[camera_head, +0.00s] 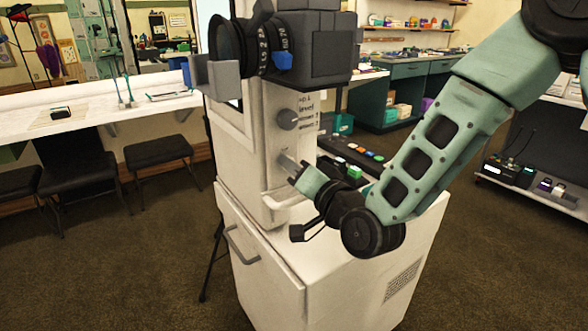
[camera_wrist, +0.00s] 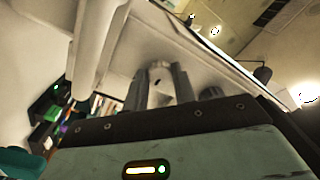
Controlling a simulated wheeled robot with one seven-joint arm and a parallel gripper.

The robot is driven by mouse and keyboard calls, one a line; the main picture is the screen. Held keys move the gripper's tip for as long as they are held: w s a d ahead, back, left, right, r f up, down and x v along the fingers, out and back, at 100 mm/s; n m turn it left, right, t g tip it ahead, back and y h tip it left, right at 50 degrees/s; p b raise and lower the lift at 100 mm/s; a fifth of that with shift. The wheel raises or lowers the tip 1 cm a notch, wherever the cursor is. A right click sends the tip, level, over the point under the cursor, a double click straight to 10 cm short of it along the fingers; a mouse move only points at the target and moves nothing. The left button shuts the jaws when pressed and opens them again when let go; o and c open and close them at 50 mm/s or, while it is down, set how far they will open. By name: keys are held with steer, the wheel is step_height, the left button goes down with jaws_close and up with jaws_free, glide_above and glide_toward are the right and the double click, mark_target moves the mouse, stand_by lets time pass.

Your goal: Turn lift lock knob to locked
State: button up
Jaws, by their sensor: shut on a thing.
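A white column stand (camera_head: 262,150) carries a dark studio camera (camera_head: 300,45) on top. My gripper (camera_head: 286,160) reaches the column's front face from the right, below a round grey knob (camera_head: 287,119). In the wrist view my gripper (camera_wrist: 158,82) has its two fingers on either side of a small pale knob (camera_wrist: 158,72) with a dark mark, taken to be the lift lock knob. The fingers are shut on it. In the head view the fingers and hand hide this knob. Its turn position cannot be read. Small print including "level" stands beside the grey knob.
A pale handle bar (camera_head: 285,208) juts from the column just below my gripper. A panel with coloured buttons (camera_head: 355,160) lies behind my wrist. The white cabinet base (camera_head: 330,260) stands below. Black stools (camera_head: 158,152) and a white counter are at the left. Carpet is free around the base.

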steer(key=o, duration=1)
steer(key=shift+s, duration=0.1)
steer(key=p+v, duration=1)
steer(key=v, duration=0.2)
steer(key=shift+p, duration=0.3)
steer(key=shift+f, duration=0.15)
